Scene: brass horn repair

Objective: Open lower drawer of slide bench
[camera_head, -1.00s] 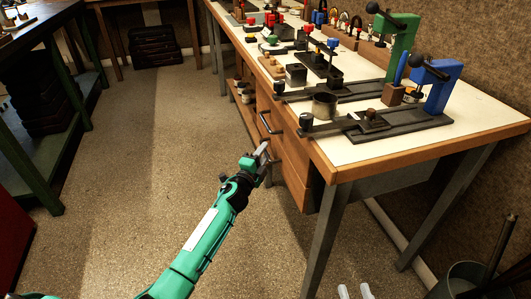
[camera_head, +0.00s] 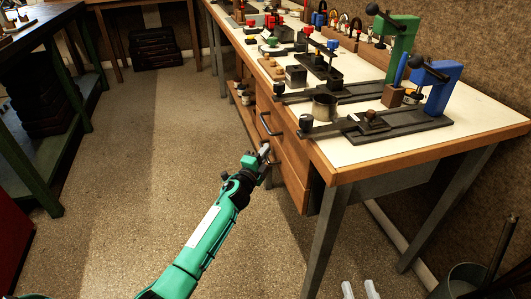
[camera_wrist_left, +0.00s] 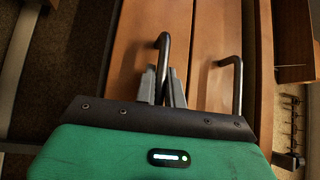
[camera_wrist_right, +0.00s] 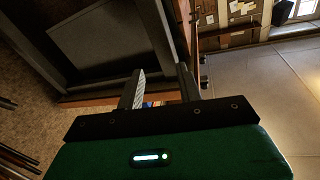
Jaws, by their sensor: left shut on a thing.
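The slide bench (camera_head: 338,150) stands at the right in the head view, with two wooden drawers under its top. The lower drawer (camera_wrist_left: 136,40) has a dark bar handle (camera_wrist_left: 165,48), seen in the left wrist view. My left gripper (camera_wrist_left: 163,72) is shut on this handle, one finger on each side. In the head view, my left gripper (camera_head: 265,151) is at the drawer front. The upper drawer (camera_wrist_left: 213,45) has its own handle (camera_head: 269,124), free of the gripper. Both drawers look closed. My right gripper (camera_wrist_right: 160,80) is open and empty, its fingers well apart.
Clamps, fixtures and a metal cup (camera_head: 325,106) stand on the bench top. A steel bench leg (camera_head: 324,240) is right of the drawers. A green-framed bench (camera_head: 45,160) is at the left. The floor (camera_head: 150,140) between is clear. A bucket (camera_head: 465,278) is at the lower right.

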